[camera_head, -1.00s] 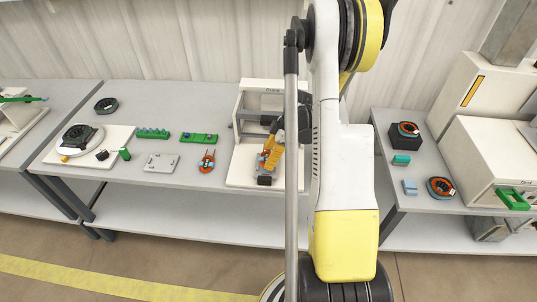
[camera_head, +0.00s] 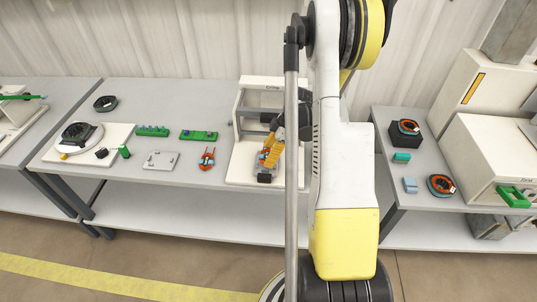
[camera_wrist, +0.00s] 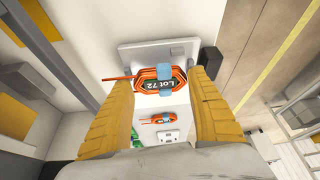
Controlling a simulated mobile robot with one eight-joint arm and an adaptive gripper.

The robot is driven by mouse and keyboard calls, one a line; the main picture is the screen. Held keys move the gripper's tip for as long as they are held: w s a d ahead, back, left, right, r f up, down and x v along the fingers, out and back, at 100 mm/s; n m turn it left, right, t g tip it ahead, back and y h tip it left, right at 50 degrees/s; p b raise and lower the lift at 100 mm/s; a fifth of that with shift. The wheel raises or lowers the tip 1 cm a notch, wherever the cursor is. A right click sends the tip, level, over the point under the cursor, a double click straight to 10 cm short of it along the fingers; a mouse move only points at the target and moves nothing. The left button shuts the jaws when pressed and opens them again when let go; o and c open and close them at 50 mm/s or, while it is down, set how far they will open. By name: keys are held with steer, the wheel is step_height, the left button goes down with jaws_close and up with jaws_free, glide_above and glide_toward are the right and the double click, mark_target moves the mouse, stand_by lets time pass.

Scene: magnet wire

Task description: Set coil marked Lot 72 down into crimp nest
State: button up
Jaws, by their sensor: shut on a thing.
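The coil marked Lot 72 (camera_wrist: 146,84) is an orange oval with a black label and blue wraps. It sits between the yellow fingers of my gripper (camera_wrist: 160,85), which is shut on it. Its orange lead points left in the wrist view. A grey plate (camera_wrist: 136,55), apparently the crimp nest, lies just beneath the coil; whether they touch cannot be told. In the head view my gripper (camera_head: 269,158) points down at the front of the white crimp press (camera_head: 240,165), and the fingers hide most of the coil and nest.
A second orange coil (camera_head: 207,158) lies on the bench left of the press, near a grey plate (camera_head: 160,160) and green blocks (camera_head: 198,135). A black block (camera_head: 265,178) stands at the press's front. More coils (camera_head: 440,186) are on the right bench.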

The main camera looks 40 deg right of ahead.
steer(key=shift+f+b, duration=0.7)
steer(key=shift+f, duration=0.05)
stand_by(0.3)
steer(key=o, duration=1.2)
steer(key=shift+p+v, duration=1.4)
steer(key=shift+v, duration=1.15)
steer(key=shift+r, duration=0.1)
steer(key=shift+s+r, duration=0.1)
steer(key=shift+r, duration=0.2)
steer(key=s+d, duration=0.8)
steer(key=d, duration=0.1)
steer(key=shift+s+r, duration=0.15)
steer(key=shift+s, duration=0.05)
